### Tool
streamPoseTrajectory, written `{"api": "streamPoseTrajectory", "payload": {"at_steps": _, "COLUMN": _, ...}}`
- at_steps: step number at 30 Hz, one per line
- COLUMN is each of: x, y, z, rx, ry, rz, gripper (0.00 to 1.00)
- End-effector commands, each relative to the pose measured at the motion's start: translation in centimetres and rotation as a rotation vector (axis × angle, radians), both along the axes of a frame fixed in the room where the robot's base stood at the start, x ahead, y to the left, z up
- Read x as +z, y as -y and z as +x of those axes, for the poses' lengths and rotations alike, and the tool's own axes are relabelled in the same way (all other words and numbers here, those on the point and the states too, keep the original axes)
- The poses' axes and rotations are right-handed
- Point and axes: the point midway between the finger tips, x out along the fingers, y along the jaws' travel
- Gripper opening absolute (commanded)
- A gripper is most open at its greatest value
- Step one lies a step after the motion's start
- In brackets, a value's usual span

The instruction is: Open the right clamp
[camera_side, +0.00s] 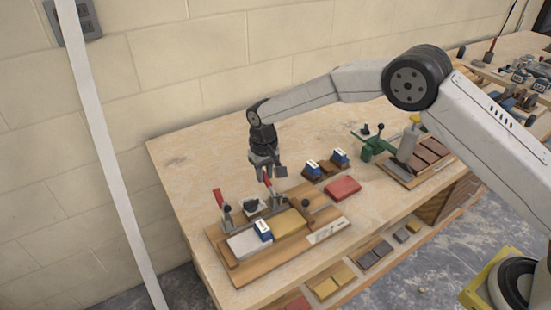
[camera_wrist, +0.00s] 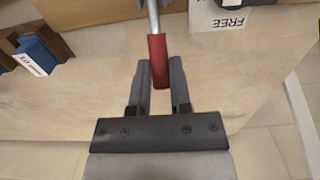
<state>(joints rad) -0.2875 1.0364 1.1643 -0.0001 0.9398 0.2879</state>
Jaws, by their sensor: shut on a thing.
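The right clamp (camera_side: 279,200) stands on the back of a wooden fixture board (camera_side: 275,263), its red handle pointing up. My gripper (camera_side: 268,171) is above that clamp, with the fingers around the red handle. In the wrist view the red handle (camera_wrist: 158,62) lies between the two dark fingers of my gripper (camera_wrist: 161,82), and its metal lever runs out of the top of the picture. The left clamp (camera_side: 223,207) stands on the same board with its red handle upright, clear of my gripper. The clamp tips are too small to read clearly.
A grey block (camera_side: 244,244) and a yellow block (camera_side: 290,222) lie on the board, a blue-and-white block (camera_side: 263,230) between them. A white card (camera_wrist: 222,15) marked FREE shows in the wrist view. A red block (camera_side: 343,188) and a green tool (camera_side: 375,149) are to the right.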

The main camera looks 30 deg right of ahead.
Motion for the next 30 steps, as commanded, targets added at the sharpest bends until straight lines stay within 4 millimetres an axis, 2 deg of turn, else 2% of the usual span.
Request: {"api": "streamPoseTrajectory", "payload": {"at_steps": 30, "x": 1.2, "y": 0.0, "z": -0.8, "rx": 0.000, "ry": -0.003, "rz": -0.001, "gripper": 0.00}}
